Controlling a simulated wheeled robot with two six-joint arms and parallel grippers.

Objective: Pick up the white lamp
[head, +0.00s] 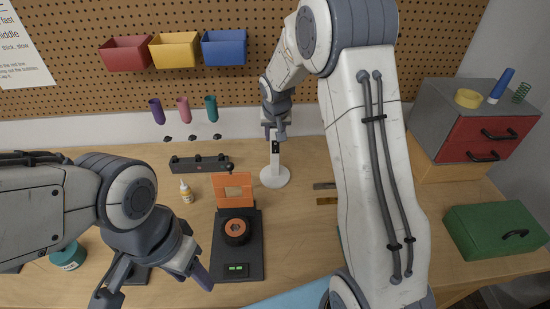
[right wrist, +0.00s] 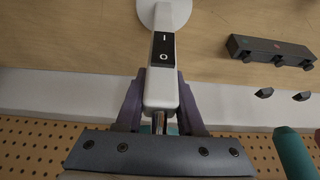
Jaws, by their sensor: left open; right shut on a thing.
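The white lamp (head: 275,178) stands upright towards the back of the workbench, with a round base and a slim stem. My right gripper (head: 275,130) reaches it from above and is shut on the upper stem. In the right wrist view the purple fingers (right wrist: 162,88) sit on both sides of the lamp's stem (right wrist: 160,98), by a black switch (right wrist: 163,47) marked I and O. Whether the base touches the bench cannot be told. The lamp's upper end is hidden by the gripper. My left gripper (head: 157,282) is open and empty at the front left.
A black stand (head: 252,258) with an orange panel (head: 233,190) and wheel is left of the lamp. A green box (head: 495,231) and a red-drawered cabinet (head: 455,140) are at right.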

